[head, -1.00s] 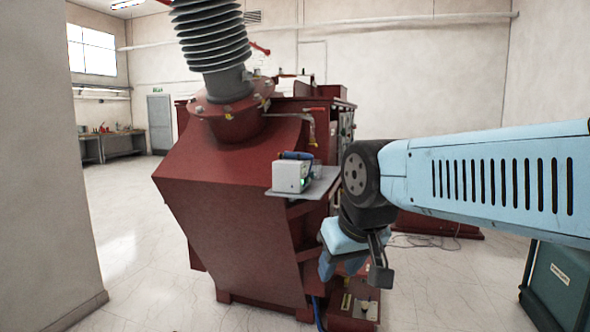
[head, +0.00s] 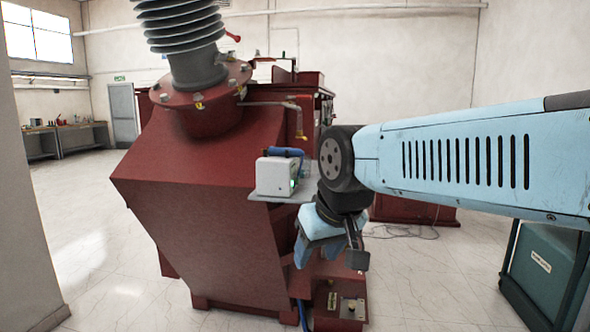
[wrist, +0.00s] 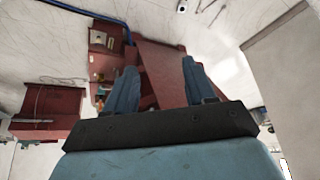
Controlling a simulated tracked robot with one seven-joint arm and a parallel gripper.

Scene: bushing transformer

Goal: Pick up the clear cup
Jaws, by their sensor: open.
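I cannot make out a clear cup for certain in either view. My gripper (head: 318,250) hangs from the blue arm in front of the red transformer (head: 195,190), below and right of a small shelf. In the wrist view its two blue fingers (wrist: 158,80) are spread apart, with nothing visible between them but red metal behind. A low red box (head: 340,300) stands below the gripper, with small fittings on top, too small to identify. It also shows in the wrist view (wrist: 103,40).
A white device (head: 275,176) with a blue item on top sits on the grey shelf (head: 305,190), close left of the gripper. A teal cabinet (head: 540,265) stands at right. A wall edge (head: 35,220) is at left.

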